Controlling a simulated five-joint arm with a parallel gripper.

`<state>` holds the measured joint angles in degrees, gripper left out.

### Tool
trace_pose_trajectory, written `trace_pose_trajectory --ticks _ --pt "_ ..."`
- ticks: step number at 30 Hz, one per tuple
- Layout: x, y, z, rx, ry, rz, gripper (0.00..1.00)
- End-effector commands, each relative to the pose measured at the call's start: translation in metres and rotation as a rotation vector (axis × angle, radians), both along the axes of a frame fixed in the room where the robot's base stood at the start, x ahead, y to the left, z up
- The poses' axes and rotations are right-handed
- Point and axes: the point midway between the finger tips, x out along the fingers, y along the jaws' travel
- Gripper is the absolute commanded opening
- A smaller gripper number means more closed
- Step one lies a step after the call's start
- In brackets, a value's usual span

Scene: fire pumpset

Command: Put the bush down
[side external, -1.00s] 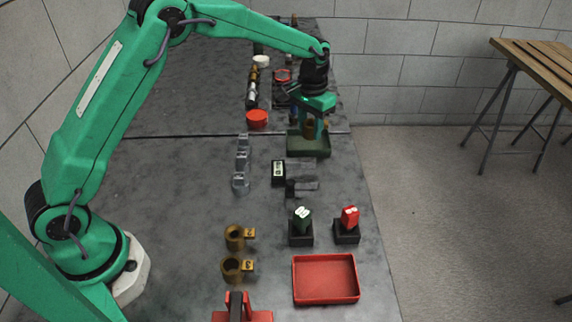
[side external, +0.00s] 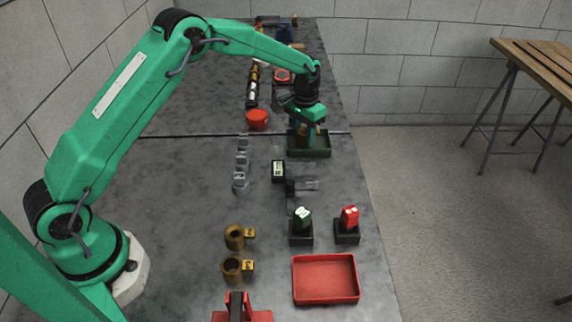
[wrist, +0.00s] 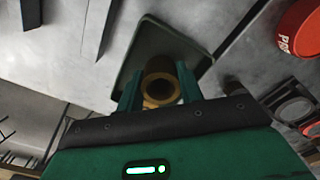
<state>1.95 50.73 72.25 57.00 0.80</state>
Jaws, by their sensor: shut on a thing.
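The bush is a short brass ring; in the wrist view the bush (wrist: 160,84) sits between the two green fingers, its bore facing the camera. My gripper (side external: 307,133) is shut on it. In the side view the gripper is low over a green tray (side external: 318,153), and the bush is mostly hidden by the fingers. The tray also shows behind the bush in the wrist view (wrist: 150,38). I cannot tell whether the bush touches the tray floor.
A red round cup (side external: 257,119) stands left of the tray. Grey parts (side external: 241,160) stand in a row in front. Nearer are a small black display box (side external: 278,171), two brass cups with yellow tags (side external: 234,238), two switch blocks (side external: 347,226) and an empty red tray (side external: 325,280).

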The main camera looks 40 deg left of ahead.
Motion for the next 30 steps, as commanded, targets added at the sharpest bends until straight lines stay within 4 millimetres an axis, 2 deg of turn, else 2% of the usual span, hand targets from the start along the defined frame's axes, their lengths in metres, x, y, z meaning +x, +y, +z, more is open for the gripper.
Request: trace_pose_trajectory --ticks 3,16,17,20,30 --pt "0.0002 -0.0001 -0.0059 0.000 -0.001 0.000 0.05" --pt "0.0002 -0.0001 -0.0098 0.000 -0.002 0.000 0.05" --pt "-0.0002 -0.0001 -0.0108 0.000 0.000 0.000 0.38" --pt "-0.0002 -0.0001 -0.0106 0.000 0.000 0.000 0.58" --pt "-0.0002 -0.0001 -0.0095 0.000 0.000 0.000 0.58"
